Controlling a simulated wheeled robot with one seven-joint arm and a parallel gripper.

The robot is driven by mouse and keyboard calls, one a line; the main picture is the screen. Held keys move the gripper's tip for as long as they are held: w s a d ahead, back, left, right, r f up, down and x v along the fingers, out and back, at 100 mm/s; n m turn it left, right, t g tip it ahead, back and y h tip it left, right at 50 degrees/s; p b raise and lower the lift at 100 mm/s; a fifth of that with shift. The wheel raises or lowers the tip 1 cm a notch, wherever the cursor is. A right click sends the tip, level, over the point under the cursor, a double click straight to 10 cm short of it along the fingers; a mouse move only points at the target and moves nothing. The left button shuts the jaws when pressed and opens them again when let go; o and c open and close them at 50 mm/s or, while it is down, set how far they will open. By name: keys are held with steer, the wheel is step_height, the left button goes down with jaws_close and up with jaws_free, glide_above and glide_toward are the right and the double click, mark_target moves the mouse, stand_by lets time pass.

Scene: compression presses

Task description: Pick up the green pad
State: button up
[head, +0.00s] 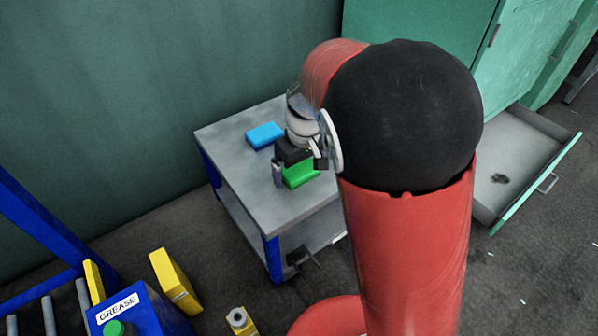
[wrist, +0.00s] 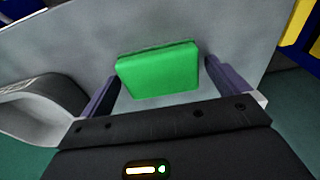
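The green pad (head: 301,174) lies on the grey top of a small table (head: 240,190). In the wrist view the green pad (wrist: 158,72) lies between the two fingers of my gripper (wrist: 160,85), with a gap visible at each side. My gripper (head: 294,172) is open and sits over the pad in the head view, hiding part of it. The fingers do not appear to touch the pad.
A blue pad (head: 265,135) lies on the table behind the green one. A green cabinet (head: 530,50) with an open drawer (head: 515,165) stands at the right. A blue grease box (head: 140,308) and yellow blocks (head: 175,280) are at the lower left.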

mark_target(300, 169)
steer(key=c, duration=0.9)
steer(key=shift+r, duration=0.15)
step_height(300, 169, up, 20)
steer(key=p, duration=0.4)
steer(key=o, duration=0.4)
steer(key=shift+c, duration=1.3)
steer(key=shift+s, duration=0.1)
